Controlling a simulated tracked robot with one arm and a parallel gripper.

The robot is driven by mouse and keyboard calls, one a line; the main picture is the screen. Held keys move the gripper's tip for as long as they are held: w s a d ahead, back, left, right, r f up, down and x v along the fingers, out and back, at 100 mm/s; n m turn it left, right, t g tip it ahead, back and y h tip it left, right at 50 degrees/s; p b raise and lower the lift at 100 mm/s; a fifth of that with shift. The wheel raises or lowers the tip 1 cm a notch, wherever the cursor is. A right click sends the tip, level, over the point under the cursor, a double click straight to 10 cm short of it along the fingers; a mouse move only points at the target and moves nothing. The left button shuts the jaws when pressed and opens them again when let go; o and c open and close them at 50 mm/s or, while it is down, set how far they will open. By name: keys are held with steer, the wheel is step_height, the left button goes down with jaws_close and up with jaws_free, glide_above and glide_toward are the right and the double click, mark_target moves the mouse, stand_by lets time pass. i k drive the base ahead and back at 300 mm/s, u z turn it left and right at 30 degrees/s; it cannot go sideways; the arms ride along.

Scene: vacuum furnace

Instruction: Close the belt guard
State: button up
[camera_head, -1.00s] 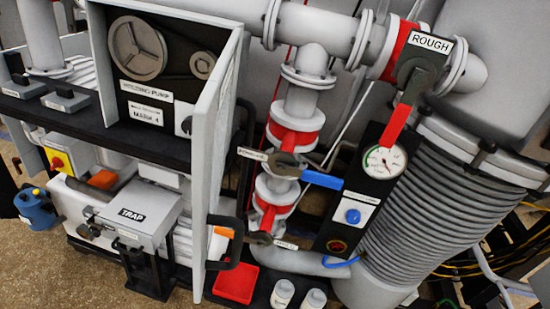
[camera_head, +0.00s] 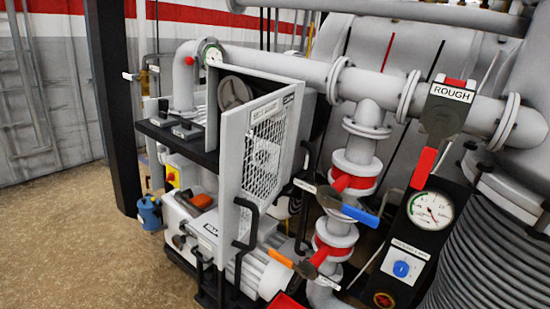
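The belt guard (camera_head: 266,150) is a pale hinged panel with a mesh window and a label, at the front of the pump housing in the centre-left of the view. It stands ajar: its free left edge juts out toward me, and its right edge meets the housing. A pulley (camera_head: 233,92) shows in the gap behind it at upper left; the rest of the belt drive is hidden. A black handle (camera_head: 246,222) hangs low on the guard's free edge. My gripper is not in view.
Pipes with a blue valve lever (camera_head: 360,215), an orange lever (camera_head: 278,256) and the red ROUGH lever (camera_head: 423,168) stand to the right. A gauge panel (camera_head: 430,210) is at lower right. A black post (camera_head: 112,100) stands at left. The floor (camera_head: 75,235) at lower left is clear.

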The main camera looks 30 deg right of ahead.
mark_target(235, 123)
steer(key=z, duration=0.35)
steer(key=i, duration=0.85)
steer(key=z, duration=1.1)
steer(key=k, duration=1.55)
steer(key=u, duration=0.55)
steer(key=i, duration=1)
steer(key=z, duration=0.1)
